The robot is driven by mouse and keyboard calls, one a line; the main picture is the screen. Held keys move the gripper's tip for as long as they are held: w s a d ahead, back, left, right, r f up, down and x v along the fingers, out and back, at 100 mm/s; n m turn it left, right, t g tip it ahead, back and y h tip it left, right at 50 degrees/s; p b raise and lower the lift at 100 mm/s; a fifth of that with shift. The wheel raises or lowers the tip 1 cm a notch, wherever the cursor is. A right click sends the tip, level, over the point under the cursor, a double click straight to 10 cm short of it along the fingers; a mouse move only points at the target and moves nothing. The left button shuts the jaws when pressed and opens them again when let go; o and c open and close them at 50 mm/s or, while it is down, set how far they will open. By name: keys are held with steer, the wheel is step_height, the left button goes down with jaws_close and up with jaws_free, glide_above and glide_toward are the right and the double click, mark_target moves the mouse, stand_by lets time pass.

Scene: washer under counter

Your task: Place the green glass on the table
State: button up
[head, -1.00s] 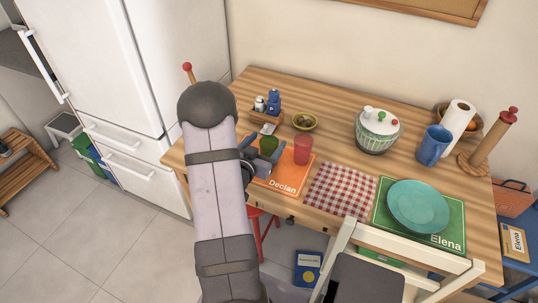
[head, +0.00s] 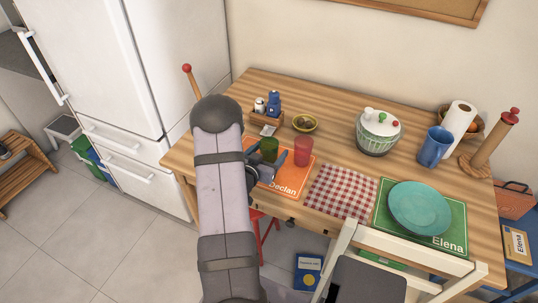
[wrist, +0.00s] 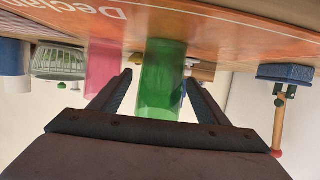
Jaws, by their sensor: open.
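The green glass (head: 269,149) stands upright on the orange "Declan" placemat (head: 291,185) at the left of the table, beside the red glass (head: 303,150). My gripper (head: 266,161) is open and low at the near side of the green glass. In the upside-down wrist view, the green glass (wrist: 163,80) shows between the two fingers of my gripper (wrist: 158,85), with a gap to each finger. The red glass (wrist: 103,62) is beyond the finger on the left there. In the head view my fingers hide the lower part of the green glass.
A checked cloth (head: 341,191) lies right of the placemat. A chair (head: 370,270) stands in front.

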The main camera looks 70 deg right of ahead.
mark_target(272, 148)
steer(key=shift+p+x, duration=0.35)
steer(key=shift+x, duration=1.55)
steer(key=c, duration=1.4)
steer(key=shift+o, duration=0.2)
step_height(272, 148, up, 10)
steer(key=shift+b, duration=0.4)
